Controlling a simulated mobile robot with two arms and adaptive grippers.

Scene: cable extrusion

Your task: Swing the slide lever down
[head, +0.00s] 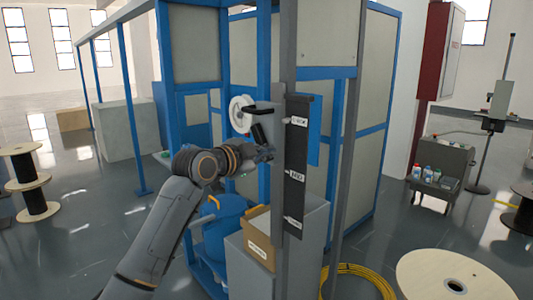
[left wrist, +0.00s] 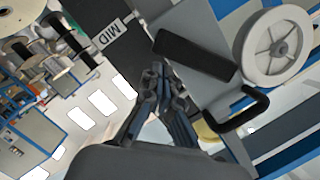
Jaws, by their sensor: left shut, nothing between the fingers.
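A dark post panel (head: 296,160) carries several white labels one above another; a label reading MID (left wrist: 112,34) shows in the left wrist view. My left gripper (head: 268,154) is just below the grip in the head view. In the left wrist view its fingers (left wrist: 158,78) are together and empty, apart from the grip. My right gripper is not in view.
A white wheel (head: 241,114) sits behind the lever, with a black loop handle (left wrist: 246,108) near it. Blue framing surrounds the machine. A yellow cable coil (head: 368,280) lies on the floor.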

